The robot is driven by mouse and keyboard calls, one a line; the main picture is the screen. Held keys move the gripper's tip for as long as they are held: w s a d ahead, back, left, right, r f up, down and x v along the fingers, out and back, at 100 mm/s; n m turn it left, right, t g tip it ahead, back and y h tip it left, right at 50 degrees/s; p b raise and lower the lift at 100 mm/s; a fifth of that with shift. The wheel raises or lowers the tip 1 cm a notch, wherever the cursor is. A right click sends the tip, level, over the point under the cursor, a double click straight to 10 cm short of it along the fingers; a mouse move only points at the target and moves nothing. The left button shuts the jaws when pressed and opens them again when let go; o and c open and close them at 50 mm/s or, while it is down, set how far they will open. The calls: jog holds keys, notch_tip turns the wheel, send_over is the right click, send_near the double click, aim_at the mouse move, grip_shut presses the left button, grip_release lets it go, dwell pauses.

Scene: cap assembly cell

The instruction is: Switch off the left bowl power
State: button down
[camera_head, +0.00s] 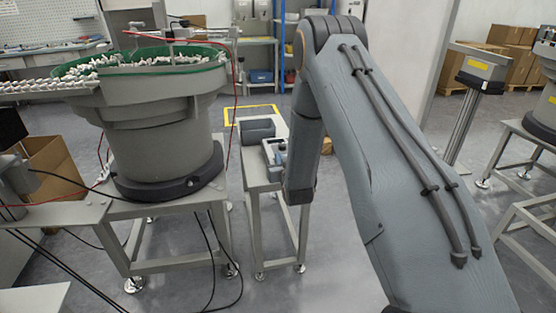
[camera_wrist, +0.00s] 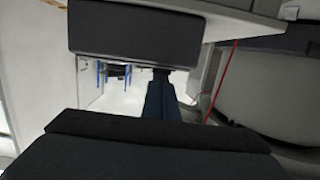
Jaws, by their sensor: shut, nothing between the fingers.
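The left bowl feeder (camera_head: 160,125) stands on a metal table at the left of the head view, grey with a green-lined top full of white caps. Its dark base ring (camera_head: 135,190) carries a small light detail in front; I cannot make out a power switch. In the wrist view, which looks upside down, a large grey rounded body, seemingly the bowl (camera_wrist: 275,95), fills the right side. My gripper (camera_wrist: 162,100) shows there as a narrow dark pair of fingers, shut and empty, apart from the bowl.
Another feeder (camera_head: 545,115) is at the right edge.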

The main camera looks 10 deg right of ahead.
notch_tip(320, 180, up, 4)
jog(key=shift+r+p, duration=0.1)
jog(key=shift+p, duration=0.85)
jog(key=s+r, duration=0.3)
jog(key=s, duration=0.6)
jog(key=shift+a+b, duration=0.2)
jog(key=shift+b, duration=0.25)
jog(key=s+r+g+p, duration=0.1)
jog(key=s+g, duration=0.4)
jog(key=s, duration=0.7)
jog(key=s+a+r+g+p, duration=0.1)
jog(key=s+r+g, duration=0.3)
jog(key=s, duration=0.8)
jog(key=s+a+r+g+p, duration=0.1)
jog(key=s+r+g, duration=0.1)
jog(key=s+g, duration=0.5)
jog(key=s, duration=0.6)
jog(key=shift+a+r+y, duration=0.2)
jog(key=shift+r+y, duration=0.1)
jog(key=shift+r, duration=0.1)
jog(key=shift+a, duration=0.15)
